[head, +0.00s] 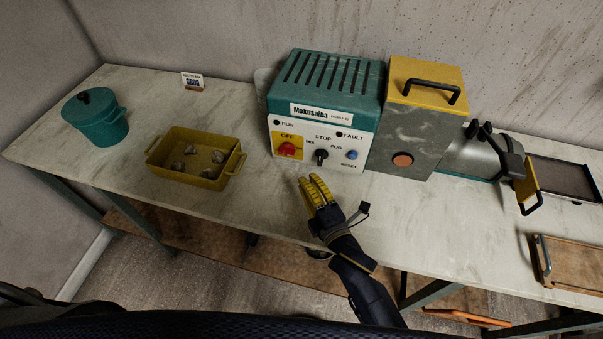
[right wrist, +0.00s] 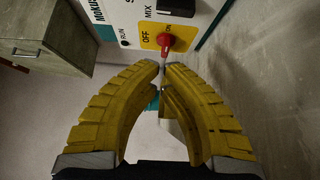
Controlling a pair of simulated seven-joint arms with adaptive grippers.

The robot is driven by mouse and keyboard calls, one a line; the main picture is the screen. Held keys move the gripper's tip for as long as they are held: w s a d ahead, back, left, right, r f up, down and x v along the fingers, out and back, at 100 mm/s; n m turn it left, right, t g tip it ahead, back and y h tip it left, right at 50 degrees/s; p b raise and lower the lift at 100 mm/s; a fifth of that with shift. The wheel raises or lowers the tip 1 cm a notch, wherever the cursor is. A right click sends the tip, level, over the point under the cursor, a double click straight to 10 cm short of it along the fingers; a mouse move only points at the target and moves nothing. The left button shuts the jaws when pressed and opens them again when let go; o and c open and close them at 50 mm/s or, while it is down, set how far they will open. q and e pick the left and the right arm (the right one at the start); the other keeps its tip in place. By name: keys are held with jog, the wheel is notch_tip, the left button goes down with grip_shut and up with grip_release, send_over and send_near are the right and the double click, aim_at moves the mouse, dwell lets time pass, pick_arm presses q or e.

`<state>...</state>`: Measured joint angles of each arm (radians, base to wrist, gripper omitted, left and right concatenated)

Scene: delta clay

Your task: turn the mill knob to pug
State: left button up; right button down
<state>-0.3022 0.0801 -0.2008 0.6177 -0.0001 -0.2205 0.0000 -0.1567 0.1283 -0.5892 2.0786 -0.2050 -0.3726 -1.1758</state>
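The mill (head: 324,100) is a teal-topped machine with a white control panel on the table. Its black mill knob (head: 320,156) sits between the MIX, STOP and PUG labels and looks about upright, toward STOP. The knob is partly cut off at the top of the right wrist view (right wrist: 150,6). My right gripper (head: 311,180) is in front of and below the panel, apart from the knob. Its yellow fingers (right wrist: 162,66) curve inward with a narrow gap between the tips and hold nothing. My left gripper is not in view.
A red switch (head: 287,149) on a yellow plate is left of the knob; a blue reset button (head: 352,155) is right. A yellow tray (head: 190,178) with several lumps and a teal pot (head: 98,122) stand left.

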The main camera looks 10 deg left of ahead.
aim_at(321, 157)
jog(key=x, duration=0.8)
jog(key=shift+w+a, duration=0.1)
jog(key=shift+w, duration=0.45)
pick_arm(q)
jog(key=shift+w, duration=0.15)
pick_arm(e)
jog(key=d, duration=0.3)
jog(key=shift+s+d, duration=0.35)
jog(key=shift+s, duration=0.05)
jog(key=shift+d, duration=0.1)
